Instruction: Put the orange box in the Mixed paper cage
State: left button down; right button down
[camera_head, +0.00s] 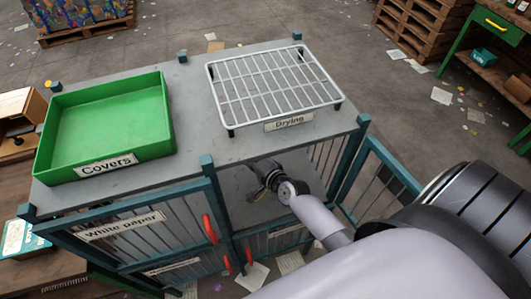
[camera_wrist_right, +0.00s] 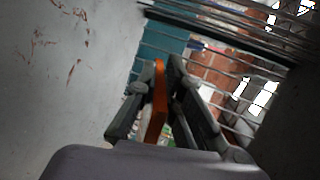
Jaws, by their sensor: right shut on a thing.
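The orange box (camera_wrist_right: 158,105) shows in the right wrist view as a narrow orange strip between the fingers of my right gripper (camera_wrist_right: 164,85), which is shut on it. In the head view my right arm reaches in from the right, and the right gripper (camera_head: 263,175) is at the front of the right-hand cage bay, below the grey top. The box cannot be seen there. The cage (camera_head: 207,185) has teal frames and bars. A White paper label (camera_head: 122,226) is on its left door. I cannot read a Mixed paper label. My left gripper is not in view.
A green Covers tray (camera_head: 110,120) and a wire Drying rack (camera_head: 275,85) stand on the cage top. A teal barred door (camera_head: 385,175) stands open at the right, beside my arm. Grey wall and bars are close around the gripper in the wrist view.

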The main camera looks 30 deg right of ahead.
aim_at(250, 183)
jog(key=shift+f+b, duration=4.85)
jog(key=shift+f, duration=0.2)
jog(key=c, duration=1.9)
grip_release()
jog(key=shift+s+d+r+p, duration=0.1)
jog(key=shift+s+r+p, duration=0.15)
jog(key=shift+s+p, duration=0.15)
jog(key=shift+p+v, duration=1.25)
jog(key=shift+v, duration=2.35)
